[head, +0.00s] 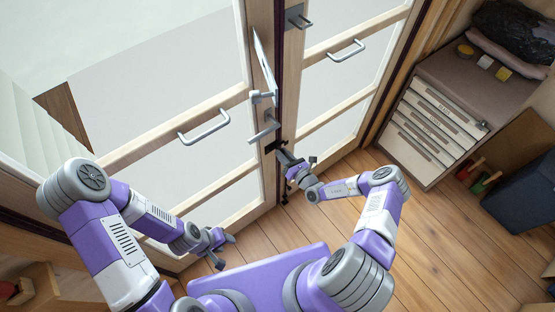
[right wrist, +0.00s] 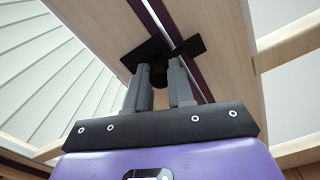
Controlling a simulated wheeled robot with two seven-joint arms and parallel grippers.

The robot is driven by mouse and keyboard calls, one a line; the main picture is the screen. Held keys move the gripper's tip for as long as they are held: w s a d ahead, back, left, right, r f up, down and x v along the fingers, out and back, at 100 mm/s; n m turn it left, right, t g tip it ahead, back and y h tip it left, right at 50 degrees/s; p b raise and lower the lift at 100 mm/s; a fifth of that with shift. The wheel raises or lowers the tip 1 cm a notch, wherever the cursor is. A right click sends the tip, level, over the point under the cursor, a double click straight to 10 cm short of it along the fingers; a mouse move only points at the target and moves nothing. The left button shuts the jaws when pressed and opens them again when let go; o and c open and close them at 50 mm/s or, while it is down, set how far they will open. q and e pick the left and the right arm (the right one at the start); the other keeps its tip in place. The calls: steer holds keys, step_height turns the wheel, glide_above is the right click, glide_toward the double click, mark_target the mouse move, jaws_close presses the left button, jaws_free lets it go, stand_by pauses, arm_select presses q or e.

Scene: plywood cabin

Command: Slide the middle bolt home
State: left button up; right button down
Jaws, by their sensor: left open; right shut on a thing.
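The middle bolt (head: 270,147) is a small black fitting at the seam of the double door, below the lever handle. In the right wrist view the black bolt plate (right wrist: 146,53) is on the left of the seam and another black piece (right wrist: 190,46) is on the right. My right gripper (head: 281,152) is at the bolt, shut on its dark knob (right wrist: 160,74), which shows between the fingers. The fingers hide part of the bolt, and I cannot tell how far its bar reaches. My left gripper (head: 219,250) is open and empty, low in front of the left door.
A lever handle (head: 264,127) is just above the bolt. Pull handles (head: 205,126) (head: 346,50) are on both door leaves. Another fitting (head: 298,18) is higher up the right leaf. A drawer cabinet (head: 437,115) stands at right.

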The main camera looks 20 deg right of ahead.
steer(key=shift+w+d, duration=0.1)
steer(key=shift+d, duration=0.2)
steer(key=c, duration=1)
jaws_free()
steer(key=shift+o, duration=0.2)
steer(key=v, duration=0.7)
steer(key=shift+s+p, duration=0.3)
steer(key=shift+p, duration=0.15)
